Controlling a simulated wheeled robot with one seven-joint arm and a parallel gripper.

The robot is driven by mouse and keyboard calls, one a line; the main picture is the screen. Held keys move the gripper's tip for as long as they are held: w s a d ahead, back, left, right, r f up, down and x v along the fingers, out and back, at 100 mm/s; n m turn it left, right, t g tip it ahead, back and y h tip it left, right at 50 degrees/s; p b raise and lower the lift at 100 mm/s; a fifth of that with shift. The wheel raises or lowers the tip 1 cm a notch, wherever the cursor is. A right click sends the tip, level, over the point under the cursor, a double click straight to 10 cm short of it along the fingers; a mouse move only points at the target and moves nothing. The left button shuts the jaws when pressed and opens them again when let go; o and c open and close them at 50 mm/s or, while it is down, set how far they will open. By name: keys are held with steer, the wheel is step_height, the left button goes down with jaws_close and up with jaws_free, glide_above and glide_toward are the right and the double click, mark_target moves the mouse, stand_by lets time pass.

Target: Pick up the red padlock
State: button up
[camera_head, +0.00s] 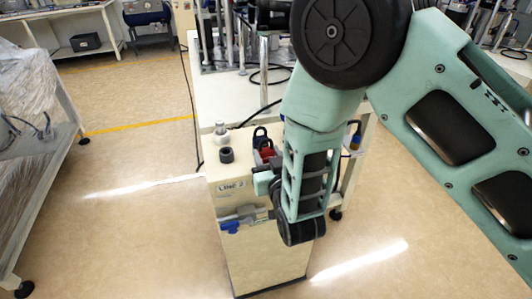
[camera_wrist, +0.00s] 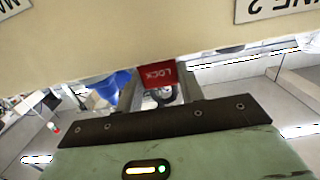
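In the wrist view a red block lettered LOCK (camera_wrist: 158,73), seen upside down, shows between the two grey fingers of my gripper (camera_wrist: 160,80). It looks like the padlock's body. The fingers stand apart with the red block filling the gap near their tips. I cannot tell whether they touch it. In the head view my gripper (camera_head: 240,214) is at the front face of the cream cabinet (camera_head: 262,262). I cannot make out the red block there.
A blue part (camera_head: 230,227) sits by my gripper on the cabinet front. It also shows in the wrist view (camera_wrist: 108,84). The cabinet top carries a dark round knob (camera_head: 226,155) and a red item (camera_head: 267,153). A white table (camera_head: 225,95) stands behind.

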steer(key=shift+c, duration=1)
